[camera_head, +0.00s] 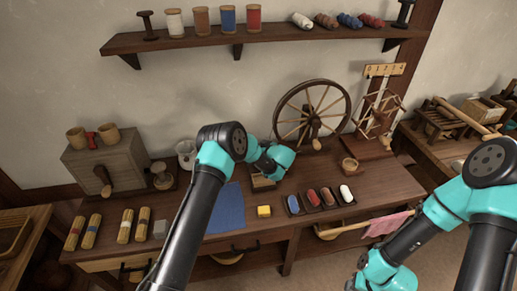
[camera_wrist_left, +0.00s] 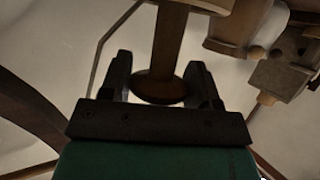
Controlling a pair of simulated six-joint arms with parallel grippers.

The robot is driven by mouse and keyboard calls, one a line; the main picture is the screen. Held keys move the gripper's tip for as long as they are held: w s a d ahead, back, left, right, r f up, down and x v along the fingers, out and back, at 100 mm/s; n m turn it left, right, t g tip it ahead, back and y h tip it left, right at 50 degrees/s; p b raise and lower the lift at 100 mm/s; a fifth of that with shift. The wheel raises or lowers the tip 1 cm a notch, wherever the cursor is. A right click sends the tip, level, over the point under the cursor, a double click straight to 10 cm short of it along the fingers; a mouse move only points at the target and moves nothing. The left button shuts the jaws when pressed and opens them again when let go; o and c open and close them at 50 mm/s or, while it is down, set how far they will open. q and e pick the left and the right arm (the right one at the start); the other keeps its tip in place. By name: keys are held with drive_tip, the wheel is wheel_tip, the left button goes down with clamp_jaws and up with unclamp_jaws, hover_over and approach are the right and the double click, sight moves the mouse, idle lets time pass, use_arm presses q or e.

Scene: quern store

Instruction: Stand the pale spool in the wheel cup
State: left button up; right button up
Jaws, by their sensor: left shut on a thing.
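In the left wrist view my left gripper (camera_head: 264,178) (camera_wrist_left: 159,70) is shut on a brown, spool-shaped wooden piece (camera_wrist_left: 168,48) with a round flange low between the fingers; its far end runs out of the picture. The dim light leaves its true colour unclear. In the head view this gripper is over the table in front of the spinning wheel (camera_head: 312,112), and my wrist largely hides what it holds. A small wooden cup (camera_head: 349,166) stands on the table right of the wheel. My right arm is at the lower right, its fingers not visible.
A tray of several coloured spools (camera_head: 320,199) lies right of a yellow block (camera_head: 264,211) and a blue cloth (camera_head: 226,208). A yarn winder (camera_head: 377,115) stands right of the wheel. A wall shelf (camera_head: 265,37) holds more spools. The right table end is clear.

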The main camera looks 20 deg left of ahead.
use_arm(q)
drive_tip(key=o, duration=0.9)
drive_tip(key=shift+r, duration=0.15)
drive_tip(key=shift+s+d+r, duration=0.15)
drive_tip(key=shift+d+r, duration=0.05)
drive_tip(key=shift+r, duration=0.05)
drive_tip(key=v, duration=1.1)
drive_tip(key=shift+s+d, duration=0.2)
